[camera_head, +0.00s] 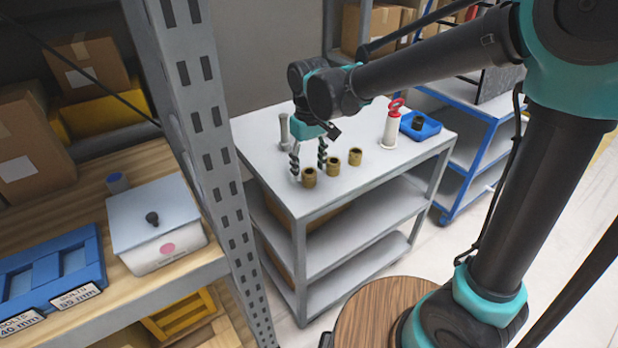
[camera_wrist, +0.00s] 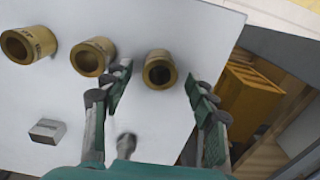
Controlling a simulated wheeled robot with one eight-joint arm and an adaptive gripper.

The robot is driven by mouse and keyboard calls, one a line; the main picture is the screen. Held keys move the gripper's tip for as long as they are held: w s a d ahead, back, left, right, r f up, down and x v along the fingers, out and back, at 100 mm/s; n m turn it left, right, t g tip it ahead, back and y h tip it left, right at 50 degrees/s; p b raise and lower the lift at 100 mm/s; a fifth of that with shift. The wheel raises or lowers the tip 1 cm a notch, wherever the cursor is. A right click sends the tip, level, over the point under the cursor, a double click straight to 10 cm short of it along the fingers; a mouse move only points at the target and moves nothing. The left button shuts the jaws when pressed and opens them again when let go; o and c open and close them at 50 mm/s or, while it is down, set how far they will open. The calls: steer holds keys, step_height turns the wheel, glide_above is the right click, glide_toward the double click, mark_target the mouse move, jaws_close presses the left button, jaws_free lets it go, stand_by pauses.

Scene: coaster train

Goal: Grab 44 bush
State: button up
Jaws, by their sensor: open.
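Three brass-coloured bushes stand in a row on the white top of a grey shelf cart. In the head view they are the near bush (camera_head: 309,178), the middle bush (camera_head: 333,166) and the far bush (camera_head: 355,157). In the wrist view the right bush (camera_wrist: 160,69) lies between my open fingers, with nothing gripped. The middle bush (camera_wrist: 92,56) is just outside the left finger, and the left bush (camera_wrist: 28,44) is farther off. Dark marks show on the left bush, but I cannot read which is 44. My gripper (camera_head: 308,165) points down at the near bush.
A grey upright cylinder (camera_head: 284,131) stands behind my gripper. A white bottle with a red handle (camera_head: 391,126) and a blue tray (camera_head: 420,126) stand at the cart's far right. A metal block (camera_wrist: 47,131) shows in the wrist view. A shelf post (camera_head: 205,120) rises at left.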

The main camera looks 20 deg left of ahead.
steer(key=shift+f, duration=0.7)
steer(key=shift+c, duration=0.6)
steer(key=c, duration=1.2)
steer(key=shift+r, duration=0.2)
